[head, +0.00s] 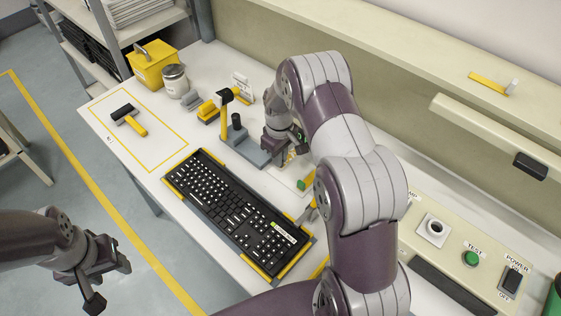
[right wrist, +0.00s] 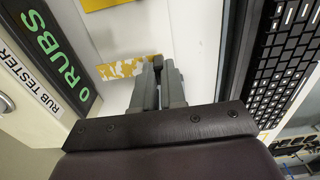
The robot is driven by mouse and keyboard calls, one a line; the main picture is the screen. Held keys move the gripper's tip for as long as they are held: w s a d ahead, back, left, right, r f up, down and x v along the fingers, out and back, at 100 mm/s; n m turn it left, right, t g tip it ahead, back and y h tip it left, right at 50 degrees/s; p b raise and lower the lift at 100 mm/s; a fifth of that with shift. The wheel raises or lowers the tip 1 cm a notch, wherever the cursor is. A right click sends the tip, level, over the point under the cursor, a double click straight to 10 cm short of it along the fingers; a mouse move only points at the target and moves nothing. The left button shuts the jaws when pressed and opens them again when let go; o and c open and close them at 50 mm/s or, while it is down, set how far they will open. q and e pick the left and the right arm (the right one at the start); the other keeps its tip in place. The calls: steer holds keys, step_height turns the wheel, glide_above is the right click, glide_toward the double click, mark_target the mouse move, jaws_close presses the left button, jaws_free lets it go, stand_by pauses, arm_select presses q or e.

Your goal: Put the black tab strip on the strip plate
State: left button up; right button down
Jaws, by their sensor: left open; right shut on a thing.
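My right gripper (right wrist: 160,84) is shut on a small dark piece (right wrist: 158,62), which I take as the black tab strip. Only its tip shows past the fingers. It points down over the white tabletop, between the keyboard and the rub tester. A flat yellow-and-white patterned piece (right wrist: 120,68) lies just left of the fingertips in the right wrist view. I cannot tell whether it is the strip plate. In the head view my right arm covers much of this spot. My left gripper (head: 97,277) is open and empty, off the table at the lower left.
A black keyboard (head: 238,212) lies in a yellow-cornered holder at the table's front. The rub tester (right wrist: 42,60) stands beside my right gripper. A grey stand (head: 243,148) with a yellow post is behind the keyboard. A roller (head: 128,118) lies in a yellow-outlined area at left.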

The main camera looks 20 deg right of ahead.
step_height(320, 180, down, 3)
steer(key=shift+s+r+p, duration=0.1)
steer(key=shift+p, duration=0.25)
steer(key=shift+w+a+f, duration=0.1)
steer(key=shift+w+f, duration=0.1)
steer(key=shift+f, duration=0.2)
steer(key=shift+s+f, duration=0.15)
steer(key=shift+f, duration=0.05)
steer(key=c, duration=1.2)
jaws_free()
steer(key=shift+r, duration=0.1)
